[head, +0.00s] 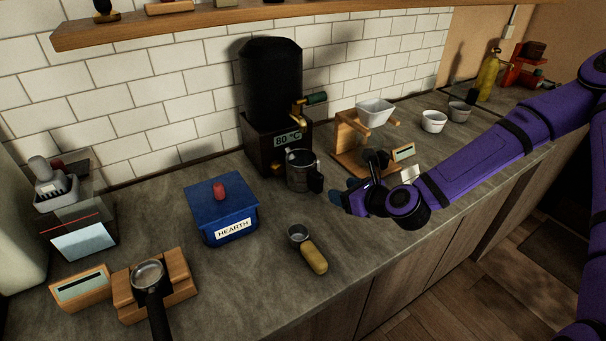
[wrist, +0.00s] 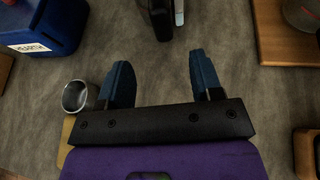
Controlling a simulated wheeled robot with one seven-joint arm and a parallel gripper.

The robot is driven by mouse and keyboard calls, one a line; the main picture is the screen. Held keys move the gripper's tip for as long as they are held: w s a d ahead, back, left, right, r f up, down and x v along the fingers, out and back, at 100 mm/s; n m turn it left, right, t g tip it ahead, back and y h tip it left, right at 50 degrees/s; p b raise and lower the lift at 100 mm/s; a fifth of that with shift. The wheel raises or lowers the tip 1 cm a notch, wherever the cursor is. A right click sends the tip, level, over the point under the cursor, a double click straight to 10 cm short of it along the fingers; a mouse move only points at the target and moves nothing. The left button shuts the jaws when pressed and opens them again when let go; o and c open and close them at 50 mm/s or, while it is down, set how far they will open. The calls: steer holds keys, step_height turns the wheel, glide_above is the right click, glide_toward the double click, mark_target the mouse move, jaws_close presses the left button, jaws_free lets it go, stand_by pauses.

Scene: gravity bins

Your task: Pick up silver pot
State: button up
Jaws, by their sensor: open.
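The silver pot (head: 300,170) is a metal jug with a black handle. It stands upright on the counter in front of the black dispenser, its handle turned toward my gripper. In the wrist view its black handle (wrist: 160,18) shows at the top edge, ahead of the gap between my fingers; most of the pot is out of that view. My gripper (head: 340,192) is open and empty, a little to the right of and nearer than the pot. In the wrist view my gripper (wrist: 161,62) has its two blue fingers apart, with bare counter between them.
A metal scoop (head: 308,250) with a wooden handle lies nearer the front edge. A blue HEARTH box (head: 221,211) stands left. The black dispenser (head: 272,90) stands behind the pot. A wooden dripper stand (head: 352,133) is at right. Bare counter lies around the scoop.

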mark_target(321, 183)
steer(key=x, duration=1)
steer(key=shift+w+a, duration=0.1)
steer(key=shift+w, duration=0.35)
jaws_close()
